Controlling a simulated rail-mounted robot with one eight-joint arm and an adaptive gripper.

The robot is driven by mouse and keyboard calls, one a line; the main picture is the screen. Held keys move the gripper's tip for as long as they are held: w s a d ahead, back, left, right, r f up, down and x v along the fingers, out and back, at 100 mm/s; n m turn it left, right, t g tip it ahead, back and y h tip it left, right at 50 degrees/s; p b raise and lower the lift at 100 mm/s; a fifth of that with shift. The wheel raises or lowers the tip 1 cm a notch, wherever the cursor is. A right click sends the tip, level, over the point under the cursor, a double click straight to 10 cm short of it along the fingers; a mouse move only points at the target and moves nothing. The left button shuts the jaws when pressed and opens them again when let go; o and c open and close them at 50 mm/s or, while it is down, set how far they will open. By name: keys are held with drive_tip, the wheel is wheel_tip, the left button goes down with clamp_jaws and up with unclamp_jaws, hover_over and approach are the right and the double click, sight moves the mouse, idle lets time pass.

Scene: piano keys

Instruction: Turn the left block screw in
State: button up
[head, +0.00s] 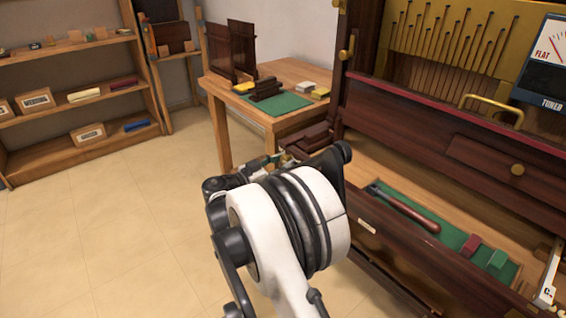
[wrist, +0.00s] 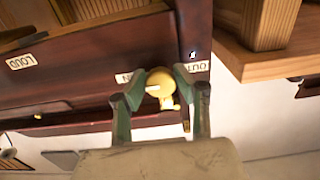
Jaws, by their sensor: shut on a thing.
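A round brass screw head (wrist: 158,82) with a pale slot-like mark shows in the wrist view, at the dark wooden block (wrist: 165,55). My gripper (wrist: 159,76) has its two green fingers on either side of the screw head and is shut on it. A smaller brass piece sits just below the head in the picture. In the head view my white arm hides the screw and most of the gripper; the left-end dark wooden block (head: 312,140) shows just beyond.
A side table (head: 305,75) with a green mat stands close behind the gripper. Shelves (head: 80,110) stand far left. The floor at left is clear.

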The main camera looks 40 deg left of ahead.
drive_tip(key=o, duration=1.1)
drive_tip(key=shift+o, duration=0.2)
drive_tip(key=shift+s, duration=0.15)
drive_tip(key=v, duration=1.1)
drive_tip(key=shift+s, duration=0.4)
drive_tip(key=shift+a, duration=0.15)
